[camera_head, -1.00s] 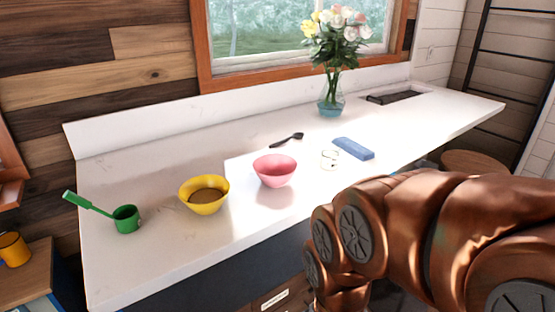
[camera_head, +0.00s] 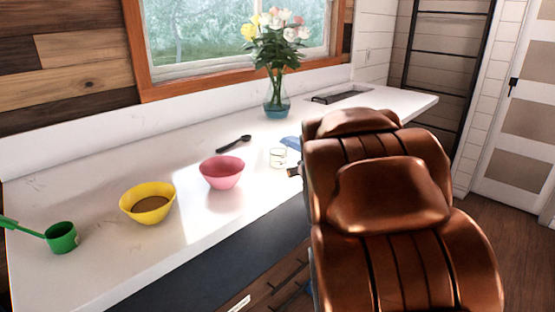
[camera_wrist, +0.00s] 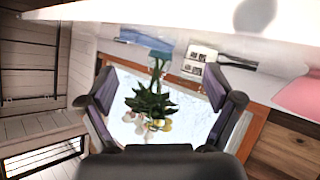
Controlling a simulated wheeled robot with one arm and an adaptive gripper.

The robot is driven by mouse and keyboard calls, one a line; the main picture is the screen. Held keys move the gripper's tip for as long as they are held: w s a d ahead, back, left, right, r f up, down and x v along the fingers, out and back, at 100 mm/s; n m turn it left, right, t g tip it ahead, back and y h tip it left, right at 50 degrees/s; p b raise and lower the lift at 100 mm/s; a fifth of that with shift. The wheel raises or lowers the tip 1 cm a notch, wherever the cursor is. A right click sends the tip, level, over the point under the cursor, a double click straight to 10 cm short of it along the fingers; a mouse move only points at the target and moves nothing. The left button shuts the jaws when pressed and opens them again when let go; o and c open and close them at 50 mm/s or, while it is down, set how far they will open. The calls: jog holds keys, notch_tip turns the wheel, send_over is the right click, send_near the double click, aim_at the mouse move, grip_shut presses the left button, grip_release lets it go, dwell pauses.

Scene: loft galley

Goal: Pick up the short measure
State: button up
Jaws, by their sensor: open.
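Which thing is the short measure is not certain. A green measuring cup with a long handle (camera_head: 62,238) sits at the left end of the counter. A small black spoon (camera_head: 233,144) lies behind the pink bowl.
A yellow bowl (camera_head: 148,204) with brown contents and a pink bowl (camera_head: 222,173) stand on the white counter (camera_head: 110,265). A blue block (camera_head: 291,143) is partly hidden by my arm. A vase of flowers (camera_head: 277,100) stands by the window.

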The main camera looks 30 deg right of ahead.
aim_at(285, 159)
jog(key=w+d+t+y, duration=0.1)
jog(key=w, duration=0.1)
jog(key=w+d+n+t+y+b, duration=0.1)
jog(key=w, duration=0.1)
jog(key=w+d+n+t+y, duration=0.1)
jog(key=t, duration=0.1)
jog(key=shift+w+d+r, duration=0.15)
jog(key=shift+w, duration=0.25)
jog(key=shift+w+f+n+t+y+b, duration=0.2)
jog(key=shift+f+n+t+y+b, duration=0.2)
jog(key=shift+n+y, duration=0.2)
jog(key=shift+a+f+n+t+y, duration=0.2)
jog(key=shift+a+n+t+y, duration=0.15)
jog(key=shift+y, duration=0.45)
jog(key=y, duration=0.1)
jog(key=f+n+y+b, duration=0.1)
jog(key=shift+s+a+t+y, duration=0.25)
jog(key=shift+a+y, duration=0.05)
jog(key=shift+a, duration=0.05)
jog(key=shift+s+a+f+n+y, duration=0.25)
jog(key=shift+s+a+f+y, duration=0.2)
jog(key=shift+y, duration=0.55)
jog(key=shift+w+a, duration=0.3)
jog(key=shift+w, duration=0.35)
jog(key=shift+r+p+x, duration=0.2)
jog(key=shift+p+x, duration=0.2)
jog(key=shift+x, duration=2.75)
jog(key=shift+d, duration=0.1)
jog(key=c, duration=1.4)
jog(key=shift+r, duration=0.2)
